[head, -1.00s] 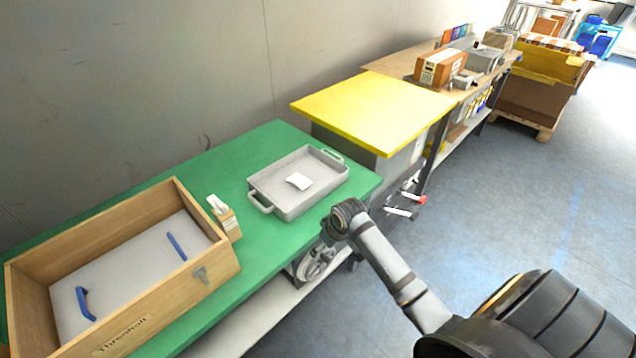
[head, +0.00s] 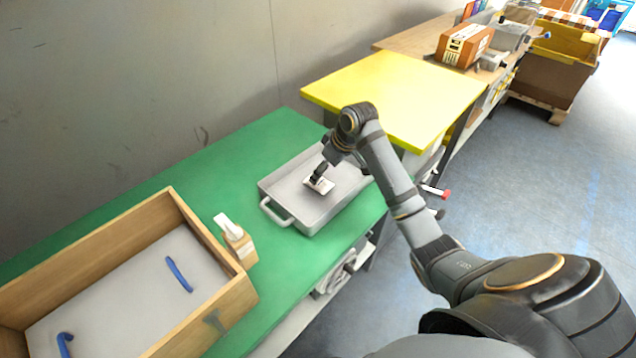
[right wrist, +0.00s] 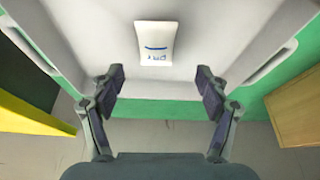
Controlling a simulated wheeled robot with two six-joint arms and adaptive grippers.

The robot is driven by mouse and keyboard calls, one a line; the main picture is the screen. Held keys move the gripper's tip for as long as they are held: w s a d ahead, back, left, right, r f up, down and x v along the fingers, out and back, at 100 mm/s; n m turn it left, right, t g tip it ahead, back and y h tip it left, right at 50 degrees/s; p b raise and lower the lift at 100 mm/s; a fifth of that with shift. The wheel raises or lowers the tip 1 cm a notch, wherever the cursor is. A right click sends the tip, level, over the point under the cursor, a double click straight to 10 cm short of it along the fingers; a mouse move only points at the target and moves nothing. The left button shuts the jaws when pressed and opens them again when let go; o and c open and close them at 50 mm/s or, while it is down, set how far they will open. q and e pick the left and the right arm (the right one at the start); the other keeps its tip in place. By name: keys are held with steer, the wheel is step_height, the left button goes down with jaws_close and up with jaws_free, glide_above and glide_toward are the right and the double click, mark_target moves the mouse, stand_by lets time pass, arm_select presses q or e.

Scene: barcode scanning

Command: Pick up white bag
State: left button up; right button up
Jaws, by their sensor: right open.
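A small white bag (head: 321,186) lies in the grey tray (head: 280,212) on the green table. In the right wrist view the bag (right wrist: 156,42) lies flat on the tray floor, with blue markings on it. My right gripper (head: 318,176) is over the tray, at the bag in the head view. In the right wrist view my right gripper (right wrist: 160,80) is open, its fingers apart. The bag shows beyond the fingertips, roughly centred between them, with nothing held. My left gripper is in no frame.
A wooden box with blue handles (head: 215,318) stands at the left on the green table (head: 130,205). A barcode scanner on a small stand (head: 238,243) is between box and tray. A yellow-topped table (head: 400,88) adjoins behind the tray.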

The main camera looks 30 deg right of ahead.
steer(key=x, duration=0.2)
steer(key=shift+w+f, duration=0.2)
steer(key=shift+f, duration=0.15)
steer(key=x, duration=0.4)
steer(key=shift+w+d+b, duration=0.1)
steer(key=shift+d+b, duration=0.05)
steer(key=shift+b, duration=0.25)
steer(key=shift+w, duration=0.1)
arm_select(q)
steer(key=shift+w+f, duration=0.2)
steer(key=shift+w, duration=0.4)
steer(key=shift+w+f, duration=0.15)
steer(key=shift+w, duration=0.4)
arm_select(e)
steer(key=c, duration=1.2)
arm_select(q)
steer(key=shift+w, duration=0.1)
arm_select(e)
steer(key=shift+c, duration=0.2)
